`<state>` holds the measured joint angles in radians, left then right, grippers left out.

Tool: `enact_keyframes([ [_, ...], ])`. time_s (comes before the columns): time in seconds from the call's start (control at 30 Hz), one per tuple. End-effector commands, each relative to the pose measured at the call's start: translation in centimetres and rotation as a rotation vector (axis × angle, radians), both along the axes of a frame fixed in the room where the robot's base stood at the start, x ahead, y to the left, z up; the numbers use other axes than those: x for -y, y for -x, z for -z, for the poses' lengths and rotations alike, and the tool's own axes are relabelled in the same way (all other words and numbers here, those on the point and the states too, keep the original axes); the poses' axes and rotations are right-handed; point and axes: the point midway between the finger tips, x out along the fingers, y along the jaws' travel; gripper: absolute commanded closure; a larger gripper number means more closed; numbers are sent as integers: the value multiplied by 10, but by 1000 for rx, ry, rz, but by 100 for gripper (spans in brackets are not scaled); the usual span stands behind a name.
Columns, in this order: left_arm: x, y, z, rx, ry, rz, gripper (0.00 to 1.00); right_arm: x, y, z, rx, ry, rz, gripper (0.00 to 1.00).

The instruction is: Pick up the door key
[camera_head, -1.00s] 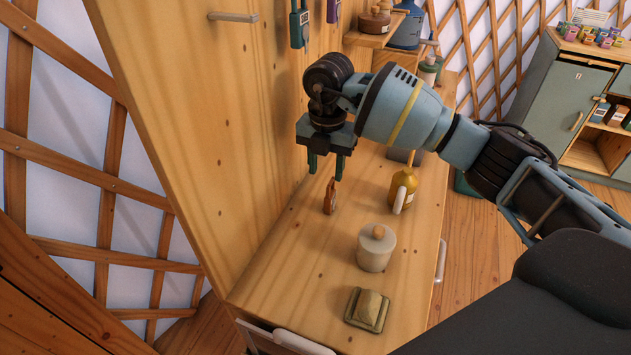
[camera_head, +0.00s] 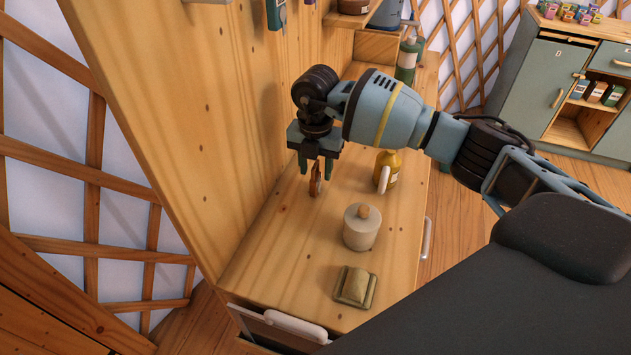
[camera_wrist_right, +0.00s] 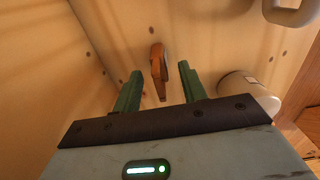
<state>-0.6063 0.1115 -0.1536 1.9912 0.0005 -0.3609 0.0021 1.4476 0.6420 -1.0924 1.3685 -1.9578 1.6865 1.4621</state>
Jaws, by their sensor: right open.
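The door key (camera_head: 315,184) appears as a small orange-brown piece standing on the wooden counter close to the wall panel; its finer shape is too small to tell. My right gripper (camera_head: 316,170) points down over it, open, with a green finger on either side of its upper part. In the right wrist view the key (camera_wrist_right: 158,66) shows between and just beyond the two spread fingertips (camera_wrist_right: 160,73), with gaps on both sides. My left gripper is not in view.
The counter (camera_head: 290,265) also holds a yellow bottle (camera_head: 389,166), a lidded pale jar (camera_head: 361,229) and a soap dish (camera_head: 350,300). The wooden wall panel (camera_head: 190,130) rises close to the left of the gripper. The counter's front left is clear.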

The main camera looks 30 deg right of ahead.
Motion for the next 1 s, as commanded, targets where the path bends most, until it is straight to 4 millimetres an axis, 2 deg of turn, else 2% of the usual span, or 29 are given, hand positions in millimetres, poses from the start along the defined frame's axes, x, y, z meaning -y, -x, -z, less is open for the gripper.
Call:
enact_keyframes([
  [0.13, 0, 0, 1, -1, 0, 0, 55, -1, 0, 14, -1, -1, 0, 58],
  [0.4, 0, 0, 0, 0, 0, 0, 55, -1, 0, 16, 1, -1, -1, 58],
  [0.73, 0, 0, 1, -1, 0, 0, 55, -1, 0, 16, 1, -1, -1, 100],
  [1.0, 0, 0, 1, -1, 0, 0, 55, -1, 0, 14, 1, -1, -1, 100],
])
